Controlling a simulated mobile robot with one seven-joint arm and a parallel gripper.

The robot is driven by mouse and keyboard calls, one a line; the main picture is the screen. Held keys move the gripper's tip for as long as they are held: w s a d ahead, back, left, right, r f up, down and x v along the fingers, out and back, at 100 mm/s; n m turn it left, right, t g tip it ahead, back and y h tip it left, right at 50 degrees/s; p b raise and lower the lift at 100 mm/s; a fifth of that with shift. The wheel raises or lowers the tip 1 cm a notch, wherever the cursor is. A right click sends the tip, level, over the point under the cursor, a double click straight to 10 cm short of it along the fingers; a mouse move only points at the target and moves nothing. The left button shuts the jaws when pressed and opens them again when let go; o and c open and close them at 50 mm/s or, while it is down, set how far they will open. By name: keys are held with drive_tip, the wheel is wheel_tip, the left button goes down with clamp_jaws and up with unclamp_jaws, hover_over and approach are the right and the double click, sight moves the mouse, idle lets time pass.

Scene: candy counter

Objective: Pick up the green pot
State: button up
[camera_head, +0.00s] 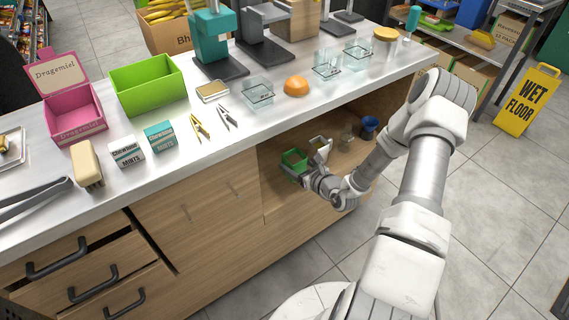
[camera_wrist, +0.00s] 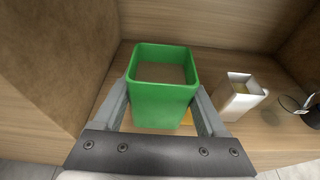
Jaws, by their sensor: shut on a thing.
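The green pot (camera_wrist: 160,103) is a square, open-topped container. In the wrist view it stands upright between the two fingers of my gripper (camera_wrist: 161,108), one finger along each side. My gripper is shut on the pot. In the head view the green pot (camera_head: 294,159) shows small inside the open shelf under the counter, with my gripper (camera_head: 300,172) at it. I cannot tell whether its base touches the shelf floor.
A white square container (camera_wrist: 238,96) stands right of the pot on the shelf (camera_wrist: 268,133), with a glass item (camera_wrist: 297,104) beyond. A blue pot (camera_head: 369,126) sits farther right. Brown side walls and the counter top (camera_head: 230,120) enclose the space. A yellow wet-floor sign (camera_head: 528,100) stands at right.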

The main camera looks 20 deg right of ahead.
sight(306, 161)
drive_tip(key=shift+s+d+r+p, duration=0.2)
drive_tip(key=shift+s+d+r, duration=0.25)
drive_tip(key=shift+d, duration=0.25)
drive_tip(key=shift+s+d+r+p, duration=0.15)
drive_tip(key=shift+s+d+r, duration=0.15)
drive_tip(key=shift+d+r, duration=0.3)
drive_tip(key=shift+d, duration=0.1)
